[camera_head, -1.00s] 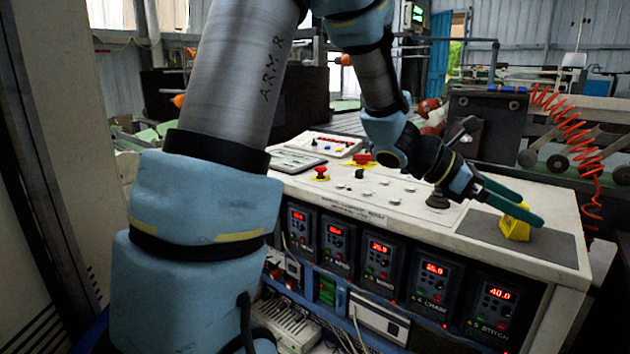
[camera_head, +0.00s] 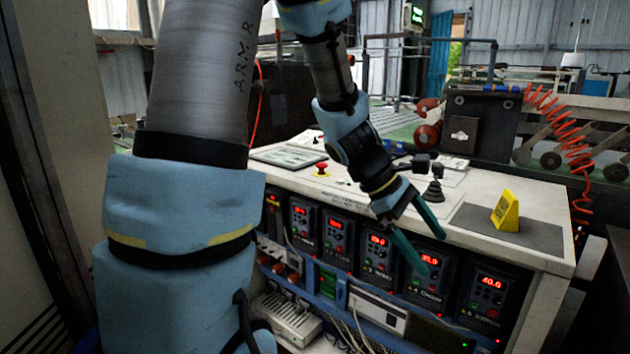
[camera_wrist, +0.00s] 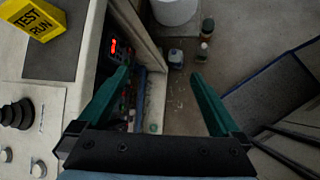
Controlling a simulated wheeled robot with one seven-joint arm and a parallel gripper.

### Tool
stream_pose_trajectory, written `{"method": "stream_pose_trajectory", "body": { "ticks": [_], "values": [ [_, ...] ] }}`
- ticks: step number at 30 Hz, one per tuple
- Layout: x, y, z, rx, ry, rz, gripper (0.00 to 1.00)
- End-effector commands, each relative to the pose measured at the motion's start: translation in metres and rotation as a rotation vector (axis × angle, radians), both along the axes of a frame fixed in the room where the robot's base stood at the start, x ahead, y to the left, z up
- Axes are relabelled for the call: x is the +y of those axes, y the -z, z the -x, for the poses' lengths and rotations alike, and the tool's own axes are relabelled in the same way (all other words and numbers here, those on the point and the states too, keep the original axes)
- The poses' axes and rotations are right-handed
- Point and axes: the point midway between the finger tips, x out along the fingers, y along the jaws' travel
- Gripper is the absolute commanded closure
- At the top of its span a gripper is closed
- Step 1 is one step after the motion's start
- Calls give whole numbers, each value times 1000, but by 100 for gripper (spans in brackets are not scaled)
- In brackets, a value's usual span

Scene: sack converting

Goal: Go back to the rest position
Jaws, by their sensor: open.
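My gripper (camera_head: 432,250) is open and empty in the head view, in front of the console's front face with its green fingers pointing down and right. In the wrist view the two green fingers (camera_wrist: 166,92) are spread apart with nothing between them, over the console's edge and the floor. A yellow block (camera_head: 506,211) stands on a dark mat (camera_head: 535,236) at the console's right end, apart from my gripper. In the wrist view this block (camera_wrist: 33,17) reads "TEST RUN" and lies at the upper left.
The white console (camera_head: 300,182) carries a red button (camera_head: 321,169) and a black joystick (camera_head: 434,190). Lit drive displays (camera_head: 427,278) line its front near my fingers. A coiled red hose (camera_head: 578,160) hangs at right. Bottles (camera_wrist: 206,32) stand on the floor in the wrist view.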

Motion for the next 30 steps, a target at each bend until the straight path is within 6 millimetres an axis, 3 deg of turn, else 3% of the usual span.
{"method": "stream_pose_trajectory", "body": {
  "ticks": [9, 13, 18, 30],
  "values": [
    [180, 42, -16, -447, 480, -386, 0],
    [230, 45, -20, -564, 678, -493, 0],
    [259, 45, -21, -632, 819, -557, 0],
    [262, 45, -22, -641, 842, -564, 0]
  ]
}}
